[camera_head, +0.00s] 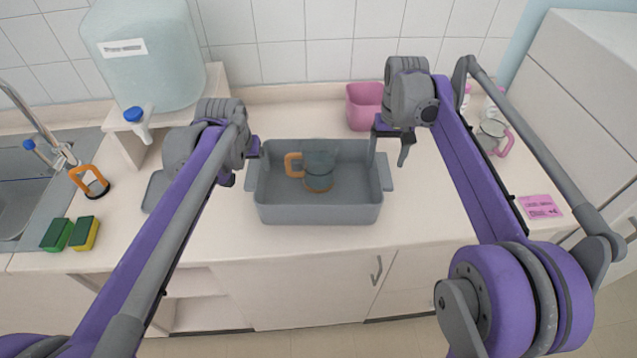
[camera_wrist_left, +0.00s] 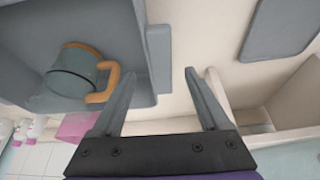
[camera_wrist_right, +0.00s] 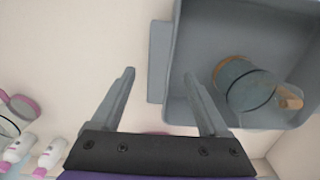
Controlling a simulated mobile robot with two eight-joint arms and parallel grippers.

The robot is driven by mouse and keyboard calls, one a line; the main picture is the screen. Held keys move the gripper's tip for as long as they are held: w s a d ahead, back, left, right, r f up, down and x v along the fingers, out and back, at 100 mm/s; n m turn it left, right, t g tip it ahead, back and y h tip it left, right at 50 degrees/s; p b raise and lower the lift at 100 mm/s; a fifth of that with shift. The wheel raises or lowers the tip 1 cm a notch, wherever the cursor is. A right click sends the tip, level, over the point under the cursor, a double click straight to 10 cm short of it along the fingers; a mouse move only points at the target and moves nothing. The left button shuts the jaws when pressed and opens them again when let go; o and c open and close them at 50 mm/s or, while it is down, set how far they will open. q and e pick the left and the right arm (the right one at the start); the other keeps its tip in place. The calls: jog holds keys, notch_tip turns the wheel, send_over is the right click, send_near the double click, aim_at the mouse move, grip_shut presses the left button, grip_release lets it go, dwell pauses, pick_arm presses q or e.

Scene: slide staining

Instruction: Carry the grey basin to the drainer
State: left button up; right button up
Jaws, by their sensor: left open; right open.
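The grey basin (camera_head: 320,212) stands on the counter with a lug at each end. A grey-teal jug with an orange handle (camera_head: 318,170) is inside it. My left gripper (camera_head: 252,165) is open at the basin's left end; in the left wrist view the lug (camera_wrist_left: 160,60) shows ahead between its fingertips. My right gripper (camera_head: 390,150) is open at the right end; in the right wrist view the other lug (camera_wrist_right: 157,62) lies between its fingertips. Neither gripper visibly holds a lug. I cannot tell for sure which thing is the drainer; a flat grey tray (camera_head: 155,190) lies left of the basin.
A pink tub (camera_head: 363,108) stands behind the basin. A large water container (camera_head: 150,60) sits on a stand at the back left. Sponges (camera_head: 70,234) lie by the sink (camera_head: 20,190). A pink-handled jug (camera_head: 492,136) and pink card (camera_head: 540,207) are at the right.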

aim_at(253, 169)
pick_arm(q)
jog(key=shift+x, duration=2.3)
pick_arm(e)
jog(key=shift+f, duration=2.25)
pick_arm(q)
grip_shut()
pick_arm(e)
grip_shut()
pick_arm(q)
jog(key=shift+r, duration=0.1)
